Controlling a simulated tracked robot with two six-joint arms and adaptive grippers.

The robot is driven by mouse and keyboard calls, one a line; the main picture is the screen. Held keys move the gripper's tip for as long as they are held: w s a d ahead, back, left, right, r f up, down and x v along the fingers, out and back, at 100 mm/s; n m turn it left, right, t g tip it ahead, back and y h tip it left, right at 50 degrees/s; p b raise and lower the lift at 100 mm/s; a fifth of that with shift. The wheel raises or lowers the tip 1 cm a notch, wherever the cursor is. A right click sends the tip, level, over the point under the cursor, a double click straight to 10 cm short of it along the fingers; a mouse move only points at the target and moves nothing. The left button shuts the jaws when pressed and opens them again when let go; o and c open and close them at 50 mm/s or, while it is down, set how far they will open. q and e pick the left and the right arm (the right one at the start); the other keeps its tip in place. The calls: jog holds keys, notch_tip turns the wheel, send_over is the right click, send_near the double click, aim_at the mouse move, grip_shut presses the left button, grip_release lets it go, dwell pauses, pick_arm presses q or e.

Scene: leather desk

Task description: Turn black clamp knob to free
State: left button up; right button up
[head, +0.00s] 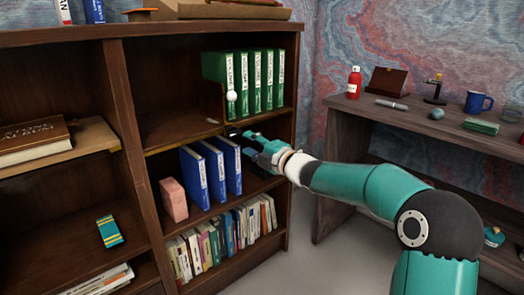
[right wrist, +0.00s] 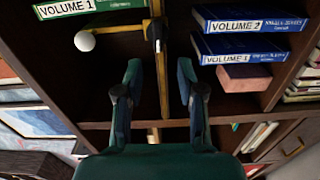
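My right gripper (head: 246,138) is at the bookcase, in front of the shelf edge between the green and blue binders. In the right wrist view its two fingers (right wrist: 160,78) are apart with nothing between their tips. A brass bar (right wrist: 162,75) runs behind the gap. The white ball (head: 231,95) stands before the green binders in the head view. My left gripper is not in view.
Green binders (head: 256,80) stand on the shelf above, blue binders (head: 215,170) below, with a pink block (head: 173,199) beside them. A desk (head: 390,108) at the right holds a red bottle (head: 354,82) and a blue mug (head: 477,102). Floor between is clear.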

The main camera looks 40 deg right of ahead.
jog(key=shift+s+f, duration=0.1)
jog(key=shift+s, duration=2.3)
